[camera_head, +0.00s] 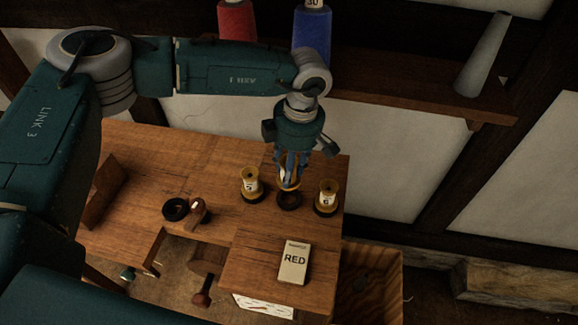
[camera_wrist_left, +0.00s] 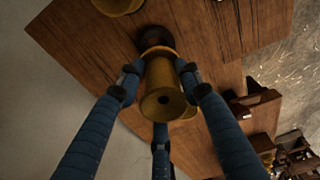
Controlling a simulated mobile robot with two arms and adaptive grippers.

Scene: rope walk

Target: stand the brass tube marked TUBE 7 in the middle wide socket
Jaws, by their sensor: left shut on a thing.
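My left gripper (camera_head: 289,181) is shut on a brass tube (camera_wrist_left: 164,88), which flares at its near end. The tube's marking is hidden from me. The gripper holds it over the middle socket (camera_head: 289,200), a dark ring on the bench; this socket also shows past the tube's far end in the left wrist view (camera_wrist_left: 155,37). I cannot tell whether the tube's lower end touches the socket or has entered it. Brass tubes marked 5 (camera_head: 250,183) and 6 (camera_head: 326,194) stand in sockets to either side. My right gripper is not in view.
A card reading RED (camera_head: 294,263) lies at the front of the wooden bench (camera_head: 250,225). A black ring (camera_head: 175,209) and a small wooden piece (camera_head: 198,208) lie further left. Red (camera_head: 237,20) and blue (camera_head: 312,35) spools and a grey cone (camera_head: 483,55) stand on the shelf behind.

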